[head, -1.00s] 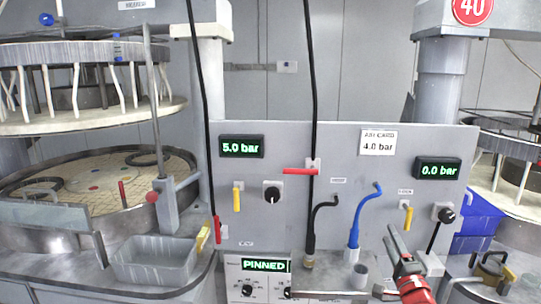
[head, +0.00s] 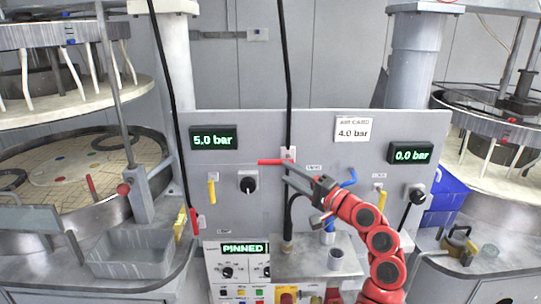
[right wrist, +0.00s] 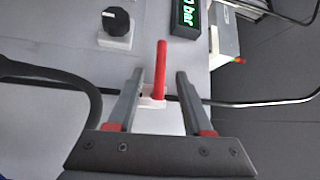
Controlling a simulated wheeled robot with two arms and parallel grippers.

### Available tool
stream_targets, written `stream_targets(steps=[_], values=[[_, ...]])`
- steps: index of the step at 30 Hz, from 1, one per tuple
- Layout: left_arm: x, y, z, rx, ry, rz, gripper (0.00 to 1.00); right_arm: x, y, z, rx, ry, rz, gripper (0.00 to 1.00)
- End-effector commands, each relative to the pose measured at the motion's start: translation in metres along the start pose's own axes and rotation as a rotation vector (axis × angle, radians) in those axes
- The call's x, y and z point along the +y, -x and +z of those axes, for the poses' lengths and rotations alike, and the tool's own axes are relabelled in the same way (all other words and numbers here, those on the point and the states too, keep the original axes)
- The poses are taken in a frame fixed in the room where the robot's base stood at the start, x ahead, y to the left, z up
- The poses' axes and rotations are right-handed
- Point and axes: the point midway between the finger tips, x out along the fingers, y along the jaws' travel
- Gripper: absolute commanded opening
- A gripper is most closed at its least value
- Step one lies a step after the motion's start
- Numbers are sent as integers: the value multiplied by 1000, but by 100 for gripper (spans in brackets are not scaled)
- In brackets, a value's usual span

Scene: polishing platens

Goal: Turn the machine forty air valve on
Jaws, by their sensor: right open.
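The panel (head: 330,122) of the machine marked forty carries a red valve lever (head: 271,162) near its middle, lying level and pointing left from its white mount (head: 289,153). My right gripper (head: 285,173) is open and empty close in front of the lever's mount. In the right wrist view, the red lever (right wrist: 160,66) stands between the two spread fingers (right wrist: 159,75) with gaps on both sides. The left display (head: 214,138) reads 5.0 bar and the right display (head: 410,152) reads 0.0 bar. My left gripper is out of view.
A black knob (head: 248,184) and a yellow lever (head: 212,191) sit left of the red lever. A grey bin (head: 135,254) lies at left.

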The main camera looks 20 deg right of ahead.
Motion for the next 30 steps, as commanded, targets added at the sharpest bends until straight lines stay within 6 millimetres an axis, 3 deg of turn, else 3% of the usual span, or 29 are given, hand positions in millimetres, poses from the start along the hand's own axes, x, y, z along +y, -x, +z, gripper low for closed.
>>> stream_targets(steps=[3,9,15,23,30], values=[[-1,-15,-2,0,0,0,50,-5,-29,0,-4,-1,1,51],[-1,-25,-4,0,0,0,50,-2,-61,0,-2,-1,1,51],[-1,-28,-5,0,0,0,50,-2,-74,-1,3,2,-2,51],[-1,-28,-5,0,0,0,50,0,-74,-1,3,1,-2,51],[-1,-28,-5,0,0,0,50,0,-74,-1,3,1,-2,8]])
